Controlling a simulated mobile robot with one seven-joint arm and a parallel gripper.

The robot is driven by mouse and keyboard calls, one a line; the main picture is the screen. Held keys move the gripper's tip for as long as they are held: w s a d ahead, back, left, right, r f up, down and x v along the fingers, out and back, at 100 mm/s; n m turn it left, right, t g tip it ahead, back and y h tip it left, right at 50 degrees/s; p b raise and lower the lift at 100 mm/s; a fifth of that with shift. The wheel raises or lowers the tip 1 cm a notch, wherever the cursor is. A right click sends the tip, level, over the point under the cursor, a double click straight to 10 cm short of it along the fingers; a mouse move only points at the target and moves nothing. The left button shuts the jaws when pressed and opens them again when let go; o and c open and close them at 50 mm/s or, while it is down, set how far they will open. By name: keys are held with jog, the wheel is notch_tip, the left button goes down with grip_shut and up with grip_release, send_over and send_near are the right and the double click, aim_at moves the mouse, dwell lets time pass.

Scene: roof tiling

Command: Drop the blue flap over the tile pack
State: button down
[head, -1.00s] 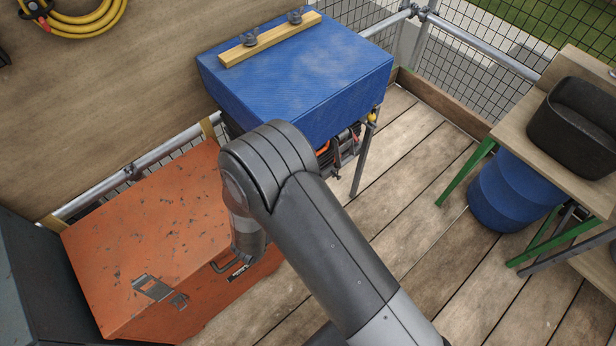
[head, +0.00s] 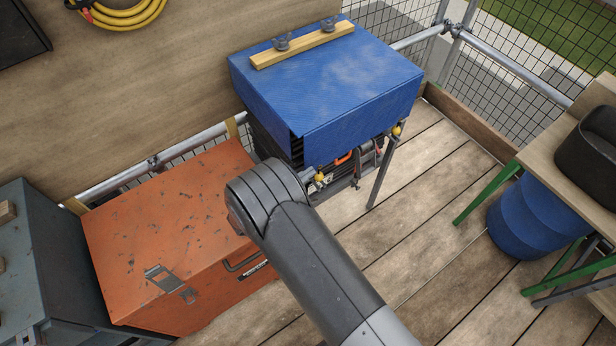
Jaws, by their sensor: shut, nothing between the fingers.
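The blue flap (head: 340,75) lies over the top of the tile pack, and its front part hangs down over the near side. A wooden batten (head: 302,45) with two dark clamps lies along its back edge. The tile pack (head: 268,138) shows as dark stacked edges at the left, below the sheet; the rest is hidden under it. My gripper is not in view; only my bent arm shows in front of the pack's lower left corner.
An orange chest (head: 165,225) stands left of my arm, with a grey cabinet (head: 50,250) at far left. Clamps and tools (head: 350,165) hang under the sheet's front edge. A blue drum (head: 535,220) stands under a bench at right. The plank floor (head: 440,235) between is clear.

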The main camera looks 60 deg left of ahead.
jog(key=shift+a, duration=0.1)
dwell(0.4)
jog(key=s+a, duration=0.3)
jog(key=s, duration=0.6)
jog(key=shift+s+a, duration=0.15)
jog(key=shift+s, duration=0.05)
